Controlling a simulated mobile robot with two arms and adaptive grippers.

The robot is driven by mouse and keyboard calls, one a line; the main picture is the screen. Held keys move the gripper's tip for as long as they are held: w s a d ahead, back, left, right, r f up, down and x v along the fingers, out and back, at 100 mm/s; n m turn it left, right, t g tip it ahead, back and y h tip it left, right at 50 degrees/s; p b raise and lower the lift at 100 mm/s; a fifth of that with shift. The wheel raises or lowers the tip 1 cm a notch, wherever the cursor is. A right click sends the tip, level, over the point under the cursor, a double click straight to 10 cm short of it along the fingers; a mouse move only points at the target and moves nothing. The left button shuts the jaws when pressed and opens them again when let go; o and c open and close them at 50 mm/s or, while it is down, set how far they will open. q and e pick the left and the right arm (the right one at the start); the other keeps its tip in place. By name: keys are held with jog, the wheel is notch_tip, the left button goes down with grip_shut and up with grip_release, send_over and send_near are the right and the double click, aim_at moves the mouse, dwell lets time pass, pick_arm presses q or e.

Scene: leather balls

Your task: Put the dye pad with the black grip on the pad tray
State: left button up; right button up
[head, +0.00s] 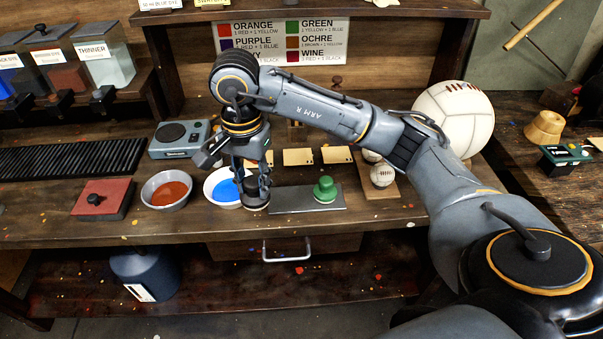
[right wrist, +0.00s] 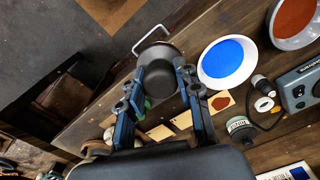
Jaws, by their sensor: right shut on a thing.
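My right gripper (head: 257,188) points down and is shut on the dye pad with the black grip (head: 255,203). In the right wrist view the same dark round pad (right wrist: 158,67) shows between the fingertips of my right gripper (right wrist: 162,84). The pad is at the left end of the flat grey pad tray (head: 290,202), close to the blue dye bowl. Whether it touches the table or tray, I cannot tell. A dye pad with a green grip (head: 325,190) stands on the tray's right part. My left gripper is out of view.
A bowl of blue dye (head: 222,190) and a bowl of orange-brown dye (head: 166,190) stand left of the tray. Small cards (head: 298,157) lie behind it. A small white ball (head: 382,175) and a large one (head: 455,118) are to the right.

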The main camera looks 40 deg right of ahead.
jog(key=w+d+f+p, duration=0.2)
jog(key=d+f, duration=0.1)
jog(key=f, duration=0.1)
jog(key=w+d+f+p, duration=0.1)
jog(key=d+f+p, duration=0.1)
jog(key=d+f, duration=0.2)
jog(key=w+d+f+p, duration=0.2)
jog(key=d+f, duration=0.2)
jog(key=shift+w, duration=0.3)
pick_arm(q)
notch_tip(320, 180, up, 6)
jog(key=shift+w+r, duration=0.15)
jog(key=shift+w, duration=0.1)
pick_arm(e)
jog(key=shift+f, duration=0.15)
jog(key=shift+f, duration=0.1)
jog(key=shift+f+b, duration=0.1)
jog(key=shift+b, duration=0.2)
jog(key=o, duration=1)
